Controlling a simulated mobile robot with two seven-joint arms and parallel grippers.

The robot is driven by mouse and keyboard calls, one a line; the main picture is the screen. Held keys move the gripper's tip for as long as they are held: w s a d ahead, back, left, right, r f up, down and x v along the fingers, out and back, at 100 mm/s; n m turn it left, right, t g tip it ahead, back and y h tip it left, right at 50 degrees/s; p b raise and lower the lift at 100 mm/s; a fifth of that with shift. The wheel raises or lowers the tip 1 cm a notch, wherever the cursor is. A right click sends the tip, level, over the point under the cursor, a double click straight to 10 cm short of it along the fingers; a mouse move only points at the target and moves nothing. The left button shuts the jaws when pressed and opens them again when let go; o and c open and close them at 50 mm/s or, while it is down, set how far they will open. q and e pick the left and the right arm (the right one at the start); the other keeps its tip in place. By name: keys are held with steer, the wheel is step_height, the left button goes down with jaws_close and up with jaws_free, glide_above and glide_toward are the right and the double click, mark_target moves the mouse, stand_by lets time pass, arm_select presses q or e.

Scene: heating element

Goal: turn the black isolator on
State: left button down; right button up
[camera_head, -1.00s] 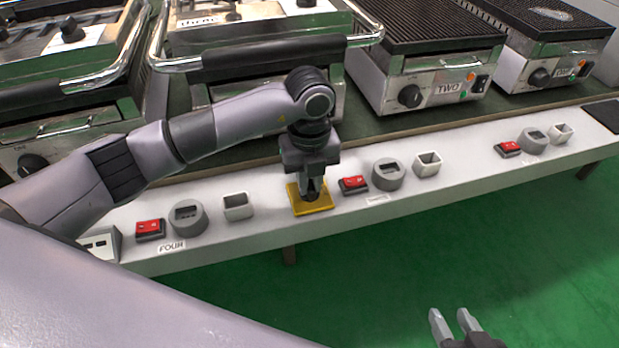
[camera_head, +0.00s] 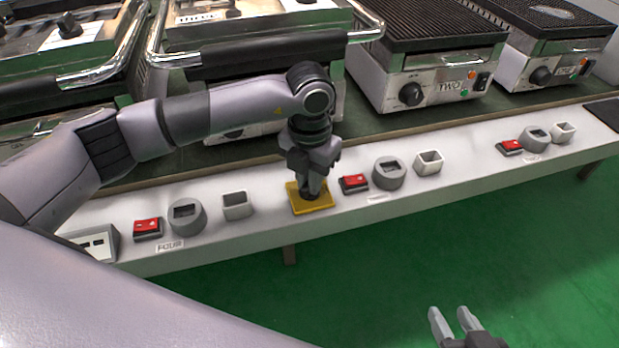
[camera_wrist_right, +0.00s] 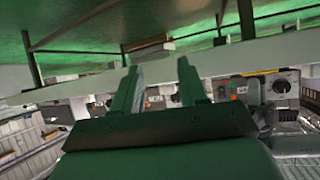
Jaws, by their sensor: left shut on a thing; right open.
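The isolator's yellow square plate (camera_head: 322,205) lies on the white front ledge in the head view, between the white square socket and a red switch. Its black knob (camera_head: 308,194) shows in part under the fingers. My left gripper (camera_head: 312,188) points down and is shut on the knob, hiding most of it. My right gripper (camera_head: 453,318) is open and empty, low at the right over the green floor. Its fingers also show apart in the right wrist view (camera_wrist_right: 160,88).
On the ledge (camera_head: 275,222) stand red switches (camera_head: 147,228), grey round sockets (camera_head: 187,216) and white square sockets (camera_head: 238,205). Contact grills and griddles (camera_head: 430,92) stand behind. The green floor (camera_head: 400,265) in front looks clear.

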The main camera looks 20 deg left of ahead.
arm_select(q)
steer(key=shift+m, duration=0.9)
steer(key=m+b, duration=0.1)
steer(key=m, duration=0.1)
steer(key=shift+m, duration=1.1)
steer(key=shift+m+b, duration=0.45)
steer(key=shift+m, duration=0.65)
arm_select(e)
steer(key=shift+w+a+r+y, duration=0.15)
steer(key=shift+a+y, duration=0.05)
steer(key=shift+a, duration=0.15)
steer(key=shift+w+a+r+y, duration=0.1)
steer(key=shift+a+y, duration=0.1)
steer(key=shift+a, duration=0.15)
arm_select(q)
steer(key=shift+r, duration=0.1)
arm_select(e)
steer(key=shift+f, duration=0.1)
arm_select(q)
steer(key=c, duration=1.1)
jaws_free()
